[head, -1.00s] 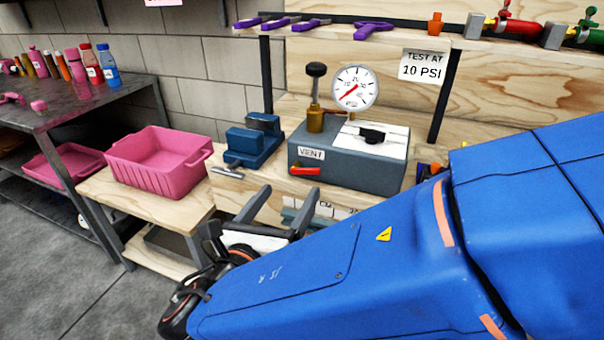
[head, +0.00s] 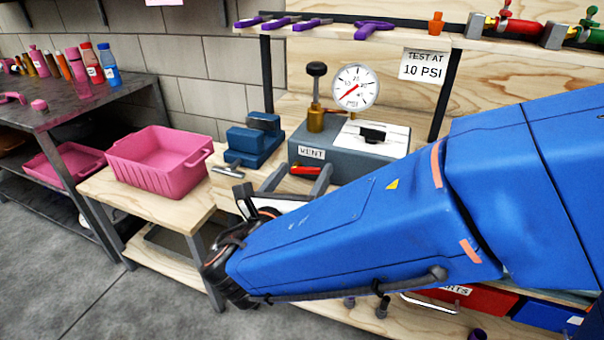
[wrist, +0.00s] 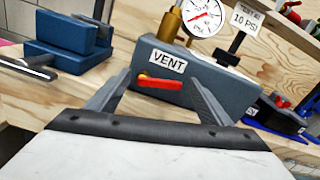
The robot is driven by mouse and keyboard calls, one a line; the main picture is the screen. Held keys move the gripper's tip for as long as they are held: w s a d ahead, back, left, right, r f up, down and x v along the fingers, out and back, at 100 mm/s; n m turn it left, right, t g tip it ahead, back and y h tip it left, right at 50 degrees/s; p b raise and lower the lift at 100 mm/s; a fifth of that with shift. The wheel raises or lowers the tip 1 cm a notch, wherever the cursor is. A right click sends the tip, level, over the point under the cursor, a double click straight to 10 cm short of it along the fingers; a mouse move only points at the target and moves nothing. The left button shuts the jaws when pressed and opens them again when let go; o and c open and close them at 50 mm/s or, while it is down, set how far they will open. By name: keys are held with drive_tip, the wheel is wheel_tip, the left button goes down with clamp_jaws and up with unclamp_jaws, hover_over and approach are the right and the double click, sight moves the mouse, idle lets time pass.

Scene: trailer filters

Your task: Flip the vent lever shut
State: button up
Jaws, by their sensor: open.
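The red vent lever (wrist: 160,86) is on the front face of the grey test box (head: 360,163), below the VENT label (wrist: 168,59). It lies roughly level, running left to right in the wrist view, and it also shows in the head view (head: 305,170). My gripper (wrist: 158,82) is open and empty. Its two grey fingers reach toward the box front, one on each side of the lever in the wrist view. I cannot tell whether a finger touches the box. A pressure gauge (head: 355,87) and a pump with a black knob (head: 317,69) stand on the box.
A blue vise (head: 253,140) stands left of the box, its grey handle (head: 228,171) jutting forward. A pink bin (head: 158,162) sits on the lower bench at left. A sign reading TEST AT 10 PSI (head: 424,66) hangs behind. Purple tools (head: 374,29) line the shelf above.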

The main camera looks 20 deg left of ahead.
drive_tip(key=c, duration=1)
drive_tip(key=shift+f+m, duration=0.35)
drive_tip(key=shift+m, duration=0.95)
drive_tip(key=shift+c, duration=0.2)
drive_tip(key=o, duration=1)
drive_tip(key=shift+o, duration=0.2)
drive_tip(key=s+a, duration=0.1)
drive_tip(key=s, duration=1.6)
drive_tip(key=shift+s, duration=0.2)
